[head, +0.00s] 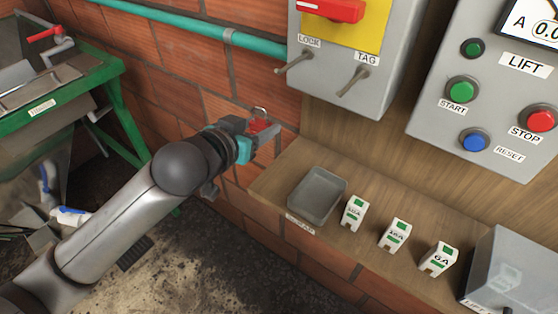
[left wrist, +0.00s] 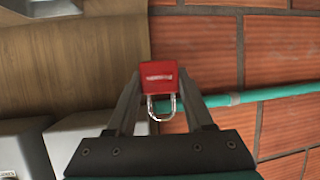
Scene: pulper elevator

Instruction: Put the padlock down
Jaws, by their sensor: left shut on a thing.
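A red padlock (head: 258,125) with a silver shackle is held between the fingers of my left gripper (head: 262,133). In the left wrist view the padlock (left wrist: 158,77) sits between the two fingertips, with its shackle (left wrist: 162,107) toward the gripper's palm. In the head view the left gripper is in front of the brick wall, just left of the wooden shelf (head: 275,180) and above its level. An empty grey tray (head: 318,194) stands on the shelf to the right of the gripper. My right gripper does not show.
Several white-and-green fuse blocks (head: 354,213) stand in a row right of the tray. A grey box (head: 508,270) is at the shelf's right. The isolator box (head: 350,60) with two toggles and the lift panel (head: 485,90) hang above. A green bench (head: 110,80) is at left.

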